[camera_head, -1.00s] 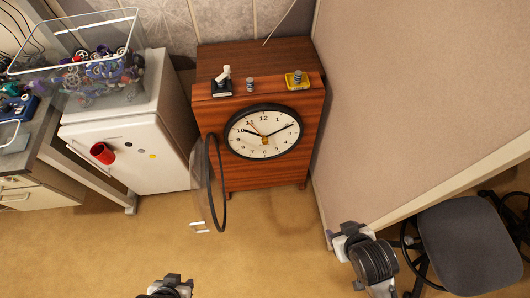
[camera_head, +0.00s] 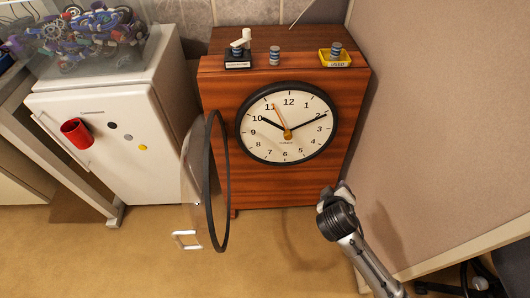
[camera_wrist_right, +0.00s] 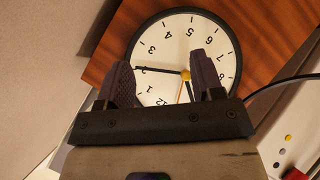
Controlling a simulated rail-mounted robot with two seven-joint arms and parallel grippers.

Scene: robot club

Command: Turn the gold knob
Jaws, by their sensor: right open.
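The gold knob (camera_head: 288,134) sits at the centre of a round clock face (camera_head: 300,108) with a black rim, set in the front of a wooden cabinet. It also shows in the right wrist view (camera_wrist_right: 186,75), in line with the space between the fingers. My right gripper (camera_head: 335,200) is below and right of the clock in the head view, apart from it. In the right wrist view my right gripper (camera_wrist_right: 163,80) is open and empty, pointing at the clock. My left gripper is not in view.
The clock's round glass cover (camera_head: 218,182) hangs open on the left side, with a handle (camera_head: 187,240). A white fridge (camera_head: 110,140) with a red cup (camera_head: 77,133) stands left. A partition wall (camera_head: 440,120) rises close on the right. Small objects stand on the wooden cabinet (camera_head: 225,72).

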